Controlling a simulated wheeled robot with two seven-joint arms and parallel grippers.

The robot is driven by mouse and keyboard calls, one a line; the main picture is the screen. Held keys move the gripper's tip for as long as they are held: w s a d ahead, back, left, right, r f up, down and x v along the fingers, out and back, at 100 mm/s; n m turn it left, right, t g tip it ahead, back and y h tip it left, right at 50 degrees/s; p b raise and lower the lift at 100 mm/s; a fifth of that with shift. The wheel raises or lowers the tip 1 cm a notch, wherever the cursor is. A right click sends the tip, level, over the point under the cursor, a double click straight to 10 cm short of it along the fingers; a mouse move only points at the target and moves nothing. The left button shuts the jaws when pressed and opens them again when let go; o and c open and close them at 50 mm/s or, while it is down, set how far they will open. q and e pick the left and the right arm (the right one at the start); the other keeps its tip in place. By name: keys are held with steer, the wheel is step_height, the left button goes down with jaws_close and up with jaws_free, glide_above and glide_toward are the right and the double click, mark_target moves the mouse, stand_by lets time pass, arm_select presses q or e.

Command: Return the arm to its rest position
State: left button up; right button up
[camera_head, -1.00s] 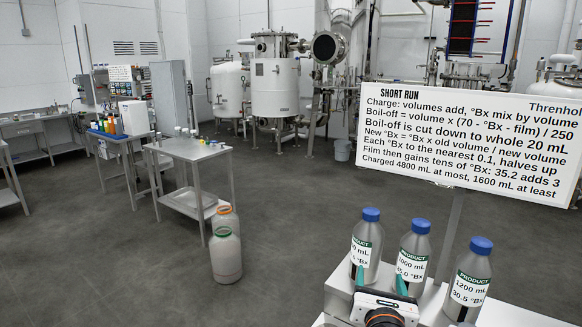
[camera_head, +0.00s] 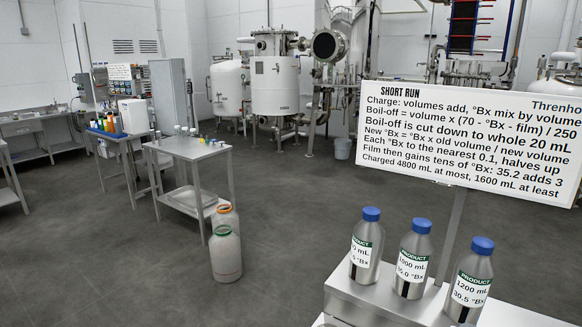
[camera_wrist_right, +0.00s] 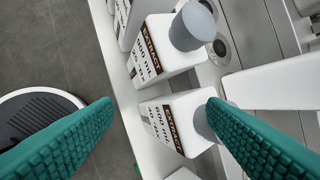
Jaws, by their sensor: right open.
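My right gripper (camera_wrist_right: 160,118) shows in the right wrist view, with two green ribbed fingers wide apart and nothing held. A white extract bottle (camera_wrist_right: 172,125) marked 600 mL shows beyond and between the fingers; its grey cap is partly hidden by the right finger. I cannot tell how far the bottle is from the fingers. Another extract bottle (camera_wrist_right: 160,52) with a grey cap stands beside it, farther up the picture. Neither gripper shows in the head view now, and my left gripper is not in view.
Three blue-capped product bottles, left (camera_head: 367,245), middle (camera_head: 411,262) and right (camera_head: 468,283), stand on a light bench (camera_head: 345,296) below a sign (camera_head: 470,140). Two jugs (camera_head: 225,255) stand on the floor by a steel table (camera_head: 187,148). The floor between is clear.

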steer(key=s+f+m+g+y, duration=0.1)
steer(key=s+f+m+g, duration=0.15)
steer(key=s+m, duration=0.45)
steer(key=s+f+n+g+b, duration=0.1)
steer(key=s+f+g+b, duration=0.15)
steer(key=f, duration=2.65)
steer(key=s+d+f+b, duration=0.1)
steer(key=s+d+f, duration=0.1)
steer(key=s+f, duration=1.3)
steer(key=shift+s+d+f, duration=0.25)
steer(key=shift+s+f, duration=0.1)
steer(key=shift+f, duration=0.1)
